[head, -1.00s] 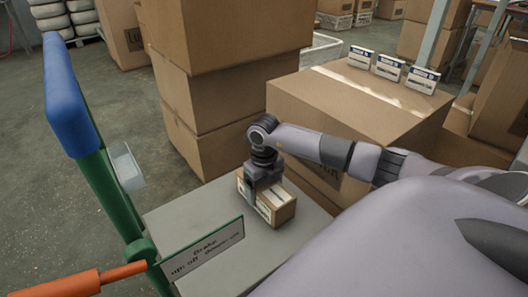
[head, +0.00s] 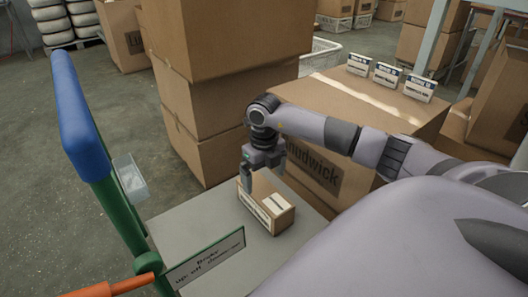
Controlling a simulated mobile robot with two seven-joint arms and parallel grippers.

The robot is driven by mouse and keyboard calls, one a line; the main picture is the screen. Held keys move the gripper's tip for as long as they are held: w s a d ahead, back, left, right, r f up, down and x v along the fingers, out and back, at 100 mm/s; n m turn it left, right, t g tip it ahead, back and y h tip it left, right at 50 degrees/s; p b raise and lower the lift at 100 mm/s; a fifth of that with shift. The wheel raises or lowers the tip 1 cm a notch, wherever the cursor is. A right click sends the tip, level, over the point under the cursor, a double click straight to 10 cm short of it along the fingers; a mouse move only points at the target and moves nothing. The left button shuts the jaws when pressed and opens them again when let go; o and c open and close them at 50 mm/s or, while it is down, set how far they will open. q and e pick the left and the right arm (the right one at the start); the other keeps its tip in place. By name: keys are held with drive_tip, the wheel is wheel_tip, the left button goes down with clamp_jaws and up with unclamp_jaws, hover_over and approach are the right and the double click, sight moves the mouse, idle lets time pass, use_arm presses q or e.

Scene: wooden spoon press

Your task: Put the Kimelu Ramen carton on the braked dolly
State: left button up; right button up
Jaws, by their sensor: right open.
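A small brown carton (head: 266,208) with a white label sits upright on the grey deck (head: 185,226) of the dolly; its print is too small to read. The dolly has a green upright (head: 115,200) with a blue grip (head: 77,115). My right gripper (head: 261,172) is open and empty, just above the back left part of the carton. An orange brake lever (head: 113,287) shows at the lower left, by a sign (head: 205,258) reading "Brake up: off". My left gripper is out of view.
A large brown carton (head: 325,175) marked "hudwick" stands right behind the dolly, with three label cards (head: 386,75) on top. A tall stack of cartons (head: 215,125) stands behind the deck. A clear holder (head: 130,175) hangs on the upright. The floor at left is open.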

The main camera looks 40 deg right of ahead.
wheel_tip(320, 180, up, 4)
drive_tip(key=shift+p, duration=0.35)
idle(0.4)
